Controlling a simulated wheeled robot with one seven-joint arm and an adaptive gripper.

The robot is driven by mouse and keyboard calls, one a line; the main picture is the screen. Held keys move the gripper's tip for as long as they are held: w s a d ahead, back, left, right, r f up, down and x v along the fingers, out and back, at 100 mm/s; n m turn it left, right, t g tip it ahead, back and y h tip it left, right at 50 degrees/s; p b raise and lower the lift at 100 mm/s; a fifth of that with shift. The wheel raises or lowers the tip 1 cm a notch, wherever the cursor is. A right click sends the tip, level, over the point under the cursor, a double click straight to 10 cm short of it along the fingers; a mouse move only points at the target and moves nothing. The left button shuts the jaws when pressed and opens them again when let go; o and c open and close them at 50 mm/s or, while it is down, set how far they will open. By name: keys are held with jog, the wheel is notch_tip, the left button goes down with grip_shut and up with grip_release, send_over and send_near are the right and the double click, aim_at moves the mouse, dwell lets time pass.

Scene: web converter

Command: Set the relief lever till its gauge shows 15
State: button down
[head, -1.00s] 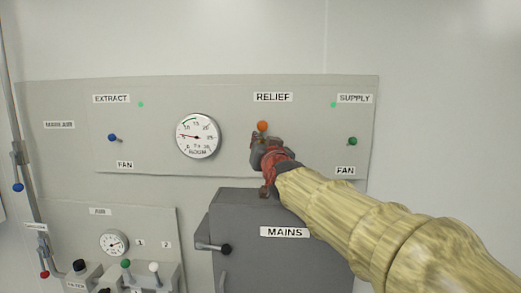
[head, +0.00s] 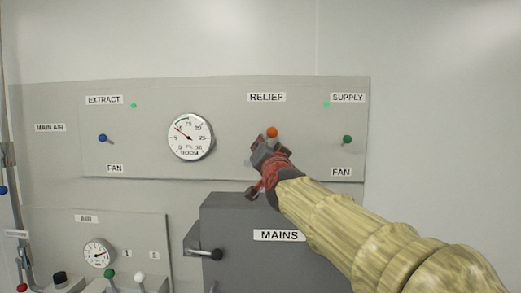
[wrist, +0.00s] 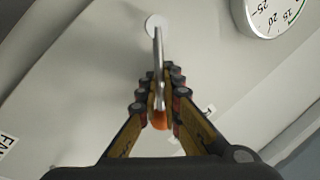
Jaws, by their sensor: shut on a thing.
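The relief lever has an orange knob (head: 272,132) just under the RELIEF label (head: 266,97). In the wrist view its silver rod (wrist: 157,55) runs from a round white base on the panel to between my fingers, with the orange knob (wrist: 161,119) behind them. My gripper (head: 264,146) is shut on the lever; the fingers (wrist: 158,92) press on both sides of the rod. The round ROOM gauge (head: 190,137) is left of the lever. Its needle points to the upper left, at about 10. Part of the gauge (wrist: 272,14) also shows in the wrist view, needle not readable.
A grey MAINS box (head: 240,215) with a black-knobbed handle stands out below my gripper. The blue EXTRACT fan lever (head: 103,138) and green SUPPLY fan lever (head: 347,140) flank the panel. A small AIR gauge (head: 98,253) and more levers are at lower left.

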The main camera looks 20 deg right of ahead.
jog(key=shift+f, duration=0.15)
jog(key=c, duration=2.2)
grip_release()
jog(key=shift+c, duration=0.2)
jog(key=shift+s, duration=0.15)
jog(key=d+v, duration=0.1)
jog(key=v, duration=1)
jog(key=shift+s+a, duration=0.35)
jog(key=shift+a, duration=0.1)
